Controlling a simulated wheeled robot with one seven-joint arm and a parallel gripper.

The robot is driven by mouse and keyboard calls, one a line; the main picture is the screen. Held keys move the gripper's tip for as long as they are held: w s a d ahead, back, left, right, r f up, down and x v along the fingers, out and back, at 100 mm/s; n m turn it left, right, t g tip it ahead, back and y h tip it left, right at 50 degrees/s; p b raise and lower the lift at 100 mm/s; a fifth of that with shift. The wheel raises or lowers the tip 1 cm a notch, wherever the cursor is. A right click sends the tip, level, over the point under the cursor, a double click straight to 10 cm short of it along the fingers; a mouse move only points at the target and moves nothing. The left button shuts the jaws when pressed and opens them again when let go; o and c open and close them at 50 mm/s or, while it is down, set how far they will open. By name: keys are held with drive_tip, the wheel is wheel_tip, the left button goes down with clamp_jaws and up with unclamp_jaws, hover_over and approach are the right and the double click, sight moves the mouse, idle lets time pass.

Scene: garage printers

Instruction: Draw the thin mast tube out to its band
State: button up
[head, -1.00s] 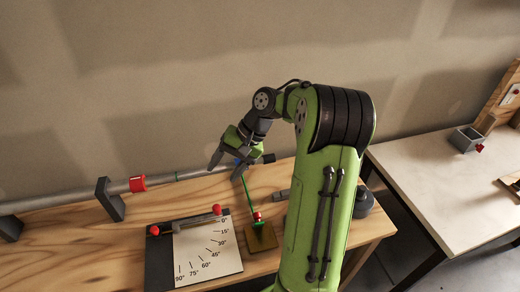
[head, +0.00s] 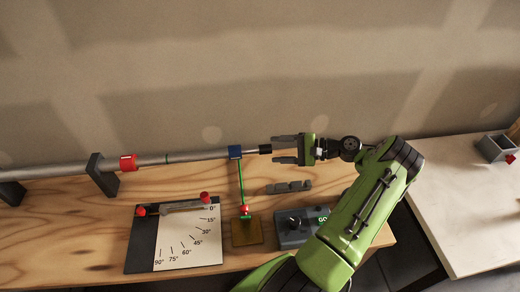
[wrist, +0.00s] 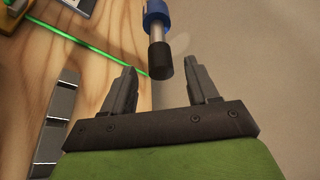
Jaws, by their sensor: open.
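The telescoping mast lies across the back of the bench in the head view. Its thick grey tube (head: 60,171) is at left, then a red collar (head: 128,162), then a middle tube (head: 198,156) with a thin dark green ring. A blue collar (head: 235,152) ends the middle tube. The short thin tube (head: 252,151) sticks out right with a black end cap (head: 265,150). My gripper (head: 278,149) is open and points left at the cap. In the wrist view the cap (wrist: 160,60) lies between the open fingertips, apparently apart from both. No band shows on the thin tube.
A green line runs from the blue collar to a red-topped piece on a brown plate (head: 247,232). An angle board (head: 190,245) lies left of it. A grey bracket (head: 103,175) supports the mast. A grey device (head: 292,230) and small grey block (head: 289,187) lie below my gripper.

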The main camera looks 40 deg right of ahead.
sight(259, 150)
drive_tip(key=x, duration=0.7)
drive_tip(key=shift+s, duration=0.1)
clamp_jaws()
